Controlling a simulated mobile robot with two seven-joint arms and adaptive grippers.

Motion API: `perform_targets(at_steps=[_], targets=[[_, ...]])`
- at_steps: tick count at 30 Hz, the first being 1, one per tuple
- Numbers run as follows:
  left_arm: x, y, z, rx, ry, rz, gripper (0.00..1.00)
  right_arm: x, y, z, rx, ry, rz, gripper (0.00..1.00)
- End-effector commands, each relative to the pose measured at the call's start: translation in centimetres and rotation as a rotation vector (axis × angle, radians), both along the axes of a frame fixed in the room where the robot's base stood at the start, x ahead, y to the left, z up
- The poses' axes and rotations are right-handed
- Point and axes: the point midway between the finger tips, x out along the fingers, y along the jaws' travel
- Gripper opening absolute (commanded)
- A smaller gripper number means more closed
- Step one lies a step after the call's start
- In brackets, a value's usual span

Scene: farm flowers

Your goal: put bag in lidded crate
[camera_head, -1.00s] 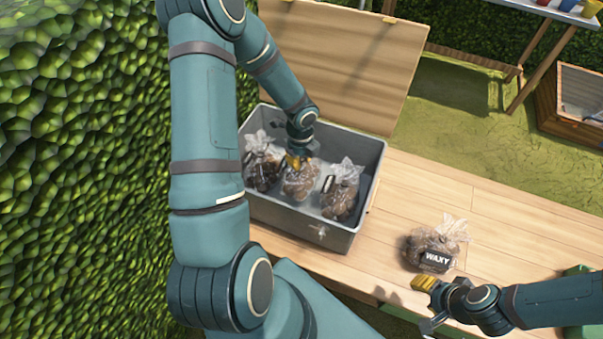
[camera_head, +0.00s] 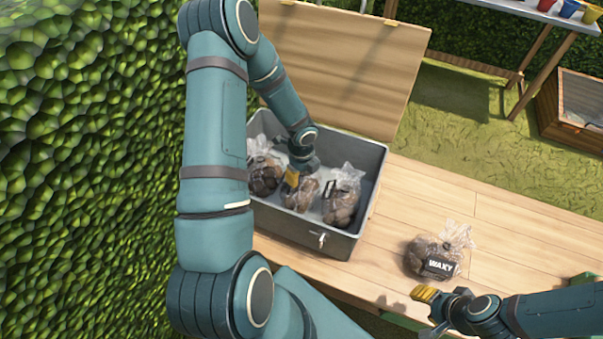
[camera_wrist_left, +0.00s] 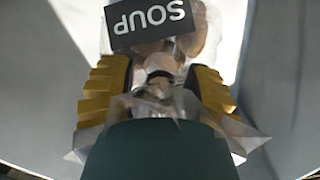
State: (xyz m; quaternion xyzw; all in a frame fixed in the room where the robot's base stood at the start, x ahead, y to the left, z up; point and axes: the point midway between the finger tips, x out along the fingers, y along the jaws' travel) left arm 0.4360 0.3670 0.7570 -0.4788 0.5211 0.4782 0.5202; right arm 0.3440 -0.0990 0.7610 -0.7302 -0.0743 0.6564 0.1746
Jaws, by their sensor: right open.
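The grey crate (camera_head: 345,243) stands on the wooden table with its wooden lid (camera_head: 350,60) raised behind it. Three clear bags of potatoes are inside: a left bag (camera_head: 264,178), a middle bag (camera_head: 303,195) and a right bag (camera_head: 342,205). My left gripper (camera_head: 291,178) is down in the crate at the middle bag. In the left wrist view this bag is labelled SOUP (camera_wrist_left: 150,22), and its gathered plastic neck lies between the two yellow fingers; their grip is unclear. A bag labelled WAXY (camera_head: 436,257) lies on the table. My right gripper (camera_head: 430,306) is open and empty in front of it.
The table (camera_head: 480,212) is bare between the crate and the WAXY bag and behind that bag. A green hedge (camera_head: 80,170) rises on the left. A wooden box (camera_head: 575,105) and a shelf with coloured pots (camera_head: 570,8) stand beyond on the grass.

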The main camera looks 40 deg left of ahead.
Motion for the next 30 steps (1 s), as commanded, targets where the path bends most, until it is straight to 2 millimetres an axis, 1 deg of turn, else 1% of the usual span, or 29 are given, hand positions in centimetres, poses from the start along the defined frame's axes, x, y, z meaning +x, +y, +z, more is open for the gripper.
perform_targets(at_steps=[8, 11, 14, 24, 27, 30], targets=[[0.0, 0.0, 0.1, 0.000, 0.000, 0.000, 0.48, 0.0, 0.0, 0.1, 0.000, 0.000, 0.000, 0.47], [0.0, 0.0, 0.7, 0.001, -0.001, 0.001, 0.48, 0.0, 0.0, 0.3, 0.000, -0.001, 0.000, 0.47], [0.0, 0.1, 2.0, 0.001, -0.003, 0.001, 0.48, 0.1, 0.0, 0.8, 0.000, -0.003, -0.002, 0.47], [0.0, 0.1, 9.0, 0.002, -0.003, 0.000, 0.48, 0.8, -0.1, 2.7, -0.004, -0.017, -0.014, 0.47], [0.0, 0.1, 10.5, 0.002, -0.001, 0.001, 0.48, 0.9, -0.2, 3.1, -0.005, -0.020, -0.017, 0.47], [0.0, 0.0, 11.5, 0.001, -0.002, 0.001, 0.48, 1.0, -0.2, 3.3, -0.005, -0.022, -0.018, 0.47]])
